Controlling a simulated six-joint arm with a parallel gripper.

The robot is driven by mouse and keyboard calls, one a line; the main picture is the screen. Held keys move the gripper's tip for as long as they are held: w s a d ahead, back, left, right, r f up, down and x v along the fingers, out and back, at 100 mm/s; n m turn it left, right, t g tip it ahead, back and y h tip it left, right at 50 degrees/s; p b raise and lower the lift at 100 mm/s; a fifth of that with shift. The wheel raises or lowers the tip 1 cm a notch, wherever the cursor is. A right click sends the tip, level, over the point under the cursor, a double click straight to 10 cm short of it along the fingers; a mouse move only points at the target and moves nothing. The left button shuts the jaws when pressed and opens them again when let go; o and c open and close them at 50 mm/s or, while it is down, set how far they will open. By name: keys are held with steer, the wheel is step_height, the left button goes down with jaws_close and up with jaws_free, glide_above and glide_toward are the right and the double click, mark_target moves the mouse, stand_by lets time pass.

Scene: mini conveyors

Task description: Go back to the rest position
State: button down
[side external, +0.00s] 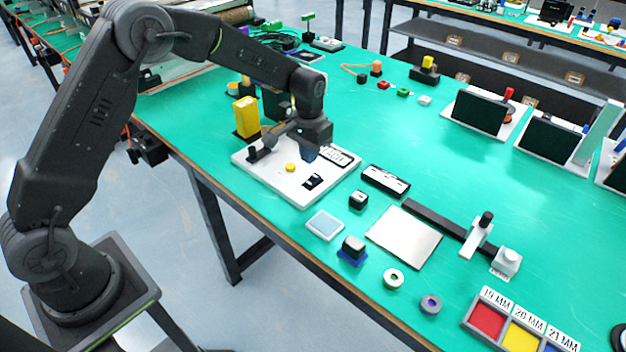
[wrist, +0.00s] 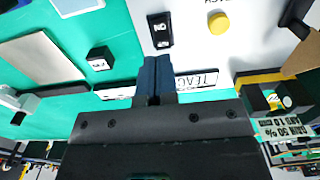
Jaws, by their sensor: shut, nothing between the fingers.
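My gripper (side external: 308,152) hangs over the white control panel (side external: 245,157) on the green table in the side external view. In the wrist view its two blue fingers (wrist: 153,72) are together, with nothing visible between them. The panel carries a yellow round button (side external: 290,167), a black rocker switch (side external: 313,181) and a label. In the wrist view the yellow button (wrist: 218,22) and the switch (wrist: 160,32) lie just beyond the fingertips. The fingers appear apart from both; their height above the panel is hard to tell.
A yellow block (side external: 246,117) stands behind the panel, close to my arm. A black box (side external: 385,181), small black blocks (side external: 358,200), a silver plate (side external: 404,237) and a caliper-like slide (side external: 480,236) lie to the right. The table's middle right is open.

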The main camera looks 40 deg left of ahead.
steer(key=s+r+t, duration=0.3)
steer(key=s+r, duration=0.9)
steer(key=r, duration=0.5)
steer(key=s+r+t, duration=0.2)
steer(key=s, duration=1.6)
steer(key=shift+s+r+t, duration=0.25)
steer(key=shift+r+t, duration=0.05)
